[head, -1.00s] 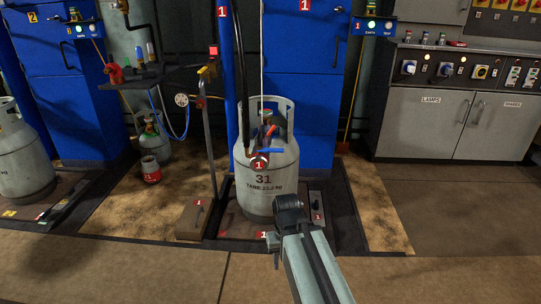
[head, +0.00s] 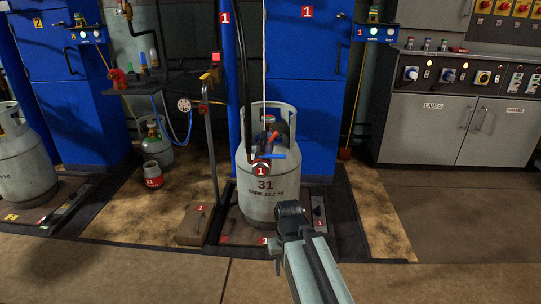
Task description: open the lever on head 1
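The filling head marked 1 (head: 262,170) sits at the front of the upright grey gas cylinder (head: 268,208), which is marked 31. A blue lever (head: 281,156) points to the right from the head. A red lever or handle (head: 271,138) shows just above it, within the cylinder's collar. A dark hose (head: 241,85) comes down from above toward the head. My gripper (head: 290,209) is in front of the cylinder's lower right side in the picture, below and apart from the blue lever. Its fingers cannot be made out, and I see nothing held.
A blue cabinet (head: 310,70) stands behind the cylinder. A post (head: 210,145) and a brown box with a pedal (head: 193,226) stand to its left. A dark scale frame (head: 345,225) surrounds its base. Open floor (head: 455,235) lies to the right, before the grey cupboards (head: 445,125).

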